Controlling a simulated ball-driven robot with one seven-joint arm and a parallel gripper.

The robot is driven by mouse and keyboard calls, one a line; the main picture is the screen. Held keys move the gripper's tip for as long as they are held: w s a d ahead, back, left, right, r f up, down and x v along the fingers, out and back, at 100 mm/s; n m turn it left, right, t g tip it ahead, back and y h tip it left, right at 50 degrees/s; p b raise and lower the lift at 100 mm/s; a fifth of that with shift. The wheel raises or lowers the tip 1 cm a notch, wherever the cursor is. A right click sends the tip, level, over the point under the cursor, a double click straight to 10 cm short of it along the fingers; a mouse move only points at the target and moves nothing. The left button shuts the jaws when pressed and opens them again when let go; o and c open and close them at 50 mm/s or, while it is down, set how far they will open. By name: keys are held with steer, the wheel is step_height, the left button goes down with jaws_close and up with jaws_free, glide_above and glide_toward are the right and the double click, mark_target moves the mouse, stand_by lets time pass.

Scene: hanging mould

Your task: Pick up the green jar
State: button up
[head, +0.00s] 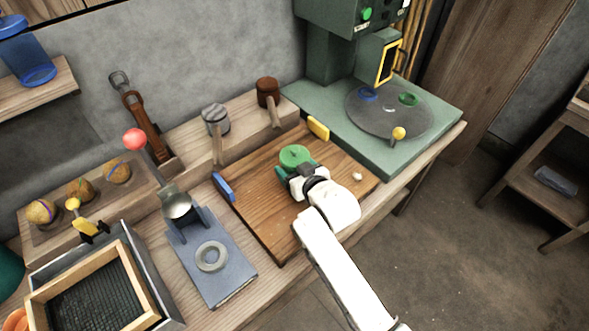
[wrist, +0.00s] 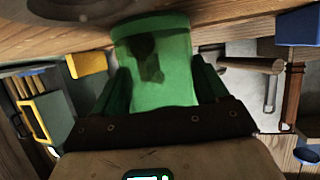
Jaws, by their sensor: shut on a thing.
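The green jar (head: 294,155) is at the far part of the brown wooden board (head: 262,203) in the head view. In the wrist view the green jar (wrist: 160,65) fills the middle, with a dark shadow on its side. My gripper (head: 292,169) reaches it from the near side. In the wrist view my gripper's green fingers (wrist: 163,90) are on both sides of the jar, shut on it. The jar's base is partly hidden by my gripper in the head view, so I cannot tell whether it touches the board.
Two mallets (head: 268,92) (head: 215,119) rest on the ledge behind the board. A blue clamp (head: 223,187) and a yellow clamp (head: 318,128) edge the board. The green machine (head: 372,45) with its round plate stands at back right. A grey-blue fixture (head: 212,262) lies left.

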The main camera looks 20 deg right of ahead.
mark_target(295, 160)
steer(key=shift+r, duration=0.2)
steer(key=shift+r, duration=0.25)
step_height(295, 160, up, 3)
steer(key=shift+s+f, duration=0.1)
steer(key=shift+s, duration=0.05)
steer(key=s+r, duration=0.2)
steer(key=r, duration=0.1)
steer(key=s+r, duration=0.3)
steer(key=shift+p, duration=0.3)
steer(key=s+d+r+p, duration=0.2)
steer(key=s+r+p, duration=0.6)
steer(key=s+r, duration=0.3)
steer(key=s, duration=0.3)
steer(key=shift+s+r, duration=0.2)
steer(key=shift+r, duration=0.05)
steer(key=shift+r, duration=0.1)
